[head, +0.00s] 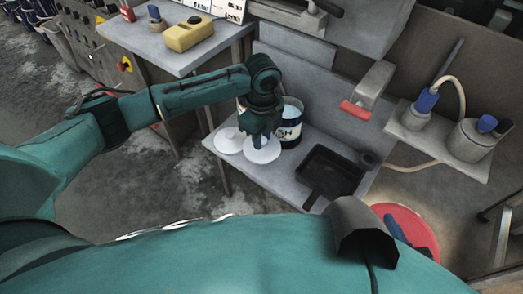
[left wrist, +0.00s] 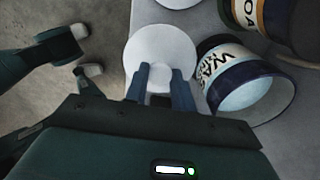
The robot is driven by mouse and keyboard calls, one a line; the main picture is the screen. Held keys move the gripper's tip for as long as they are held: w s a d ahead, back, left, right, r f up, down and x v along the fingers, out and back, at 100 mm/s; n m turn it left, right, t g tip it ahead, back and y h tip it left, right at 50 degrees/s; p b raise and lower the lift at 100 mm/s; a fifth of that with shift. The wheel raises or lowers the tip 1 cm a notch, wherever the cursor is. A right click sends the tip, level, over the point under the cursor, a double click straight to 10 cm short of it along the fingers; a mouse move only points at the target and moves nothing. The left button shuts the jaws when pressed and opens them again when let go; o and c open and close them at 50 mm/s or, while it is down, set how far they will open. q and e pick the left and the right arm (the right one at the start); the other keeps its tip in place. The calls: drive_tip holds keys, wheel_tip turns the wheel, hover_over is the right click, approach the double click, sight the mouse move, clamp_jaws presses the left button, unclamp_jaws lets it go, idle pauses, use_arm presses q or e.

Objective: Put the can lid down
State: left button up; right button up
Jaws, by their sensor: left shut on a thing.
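My left gripper (head: 263,137) is shut on the knob of a round white can lid (head: 264,153), over the grey bench. In the left wrist view both fingers (left wrist: 161,82) close on the knob of this lid (left wrist: 160,47), which looks level. I cannot tell whether it touches the bench. A second white lid (head: 228,142) lies just left of it, partly seen in the left wrist view (left wrist: 178,3). An open can with a "WASH" label (head: 291,128) stands right beside the held lid; it shows in the left wrist view (left wrist: 240,80).
Another can (left wrist: 292,22) stands behind the open one. A black square tray (head: 330,172) lies on the bench (head: 268,181) to the right. A red-handled fixture (head: 356,110) stands behind it.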

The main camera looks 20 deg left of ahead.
use_arm(q)
drive_tip(key=shift+f, duration=0.65)
wheel_tip(320, 180, down, 4)
drive_tip(key=shift+f+b, duration=0.15)
drive_tip(key=shift+b, duration=0.6)
drive_tip(key=o, duration=1)
